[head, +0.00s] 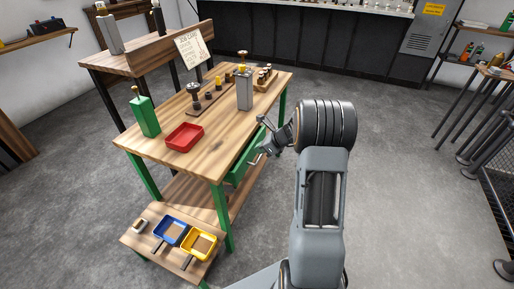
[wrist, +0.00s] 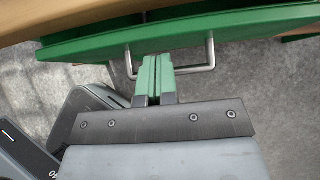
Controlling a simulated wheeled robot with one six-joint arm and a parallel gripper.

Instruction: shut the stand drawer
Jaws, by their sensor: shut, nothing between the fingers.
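The stand drawer (head: 242,163) is green and sits under the right edge of the wooden workbench. In the wrist view its green front (wrist: 90,42) runs across the top, with a metal bar handle (wrist: 212,52). The drawer appears to stick out a little from under the tabletop. My gripper (head: 266,147) is beside the drawer front, near the handle. In the wrist view its green fingertips (wrist: 155,62) are together and empty, between the handle's two posts and close to the drawer front. Whether they touch the front or bar, I cannot tell.
A low shelf holds a blue tray (head: 157,238) and a yellow tray (head: 187,252). The floor (head: 400,180) to the right is clear.

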